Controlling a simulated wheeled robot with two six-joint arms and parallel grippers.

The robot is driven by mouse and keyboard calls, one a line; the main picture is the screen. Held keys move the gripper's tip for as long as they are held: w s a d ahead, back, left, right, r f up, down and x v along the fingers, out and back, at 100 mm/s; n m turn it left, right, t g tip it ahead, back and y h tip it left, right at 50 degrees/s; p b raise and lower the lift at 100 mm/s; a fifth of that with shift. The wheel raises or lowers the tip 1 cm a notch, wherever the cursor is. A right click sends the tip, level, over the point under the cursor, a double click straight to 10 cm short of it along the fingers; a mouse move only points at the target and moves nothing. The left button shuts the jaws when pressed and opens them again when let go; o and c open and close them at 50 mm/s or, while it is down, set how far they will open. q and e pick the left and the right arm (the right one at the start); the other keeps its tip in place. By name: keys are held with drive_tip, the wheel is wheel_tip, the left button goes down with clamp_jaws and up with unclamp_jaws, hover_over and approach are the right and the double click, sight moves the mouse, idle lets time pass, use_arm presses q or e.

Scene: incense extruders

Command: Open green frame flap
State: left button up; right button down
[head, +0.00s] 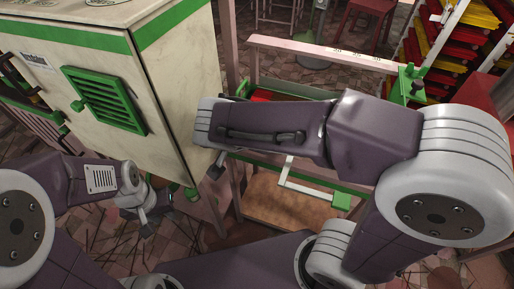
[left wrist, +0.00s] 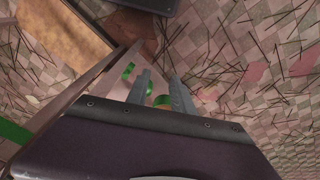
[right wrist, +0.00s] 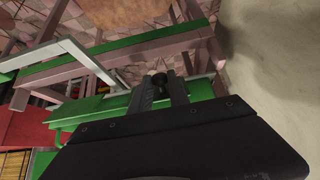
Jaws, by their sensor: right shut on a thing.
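The green frame shows in the head view as green rails (head: 355,188) behind and below my right arm, which hides much of it. In the right wrist view, a green plate (right wrist: 90,112) of it lies beside the fingers. My right gripper (right wrist: 162,90) is shut on a dark knob (right wrist: 159,80) at this green part. In the head view its fingers are mostly hidden by my arm. My left gripper (head: 148,212) hangs low beside the cabinet. In the left wrist view its fingers (left wrist: 160,88) stand apart and empty above the floor, with green curved pieces beyond them.
A cream cabinet (head: 165,70) with a green vent (head: 104,98) stands at the left, close to both arms. A pale bar (head: 325,52) with a green clamp (head: 411,82) runs behind my right arm. A rack of red and yellow bundles (head: 452,50) stands at the right.

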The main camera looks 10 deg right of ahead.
drive_tip(key=shift+s+a+f+t+h+b, duration=0.15)
drive_tip(key=shift+f+t+h+b, duration=0.75)
drive_tip(key=shift+b, duration=1.9)
drive_tip(key=shift+s+a+f+t+h+b, duration=0.15)
drive_tip(key=shift+f+t+h+b, duration=0.7)
drive_tip(key=shift+b, duration=1.95)
drive_tip(key=shift+s+a+f+t+h+b, duration=0.1)
drive_tip(key=shift+s+f+t+h+b, duration=0.3)
drive_tip(key=shift+t+b, duration=1.7)
drive_tip(key=shift+w+g+b, duration=0.2)
drive_tip(key=shift+g+b, duration=0.5)
drive_tip(key=shift+g, duration=0.05)
drive_tip(key=c, duration=1.3)
unclamp_jaws()
drive_tip(key=p+v, duration=0.4)
drive_tip(key=v, duration=0.5)
drive_tip(key=shift+p, duration=0.35)
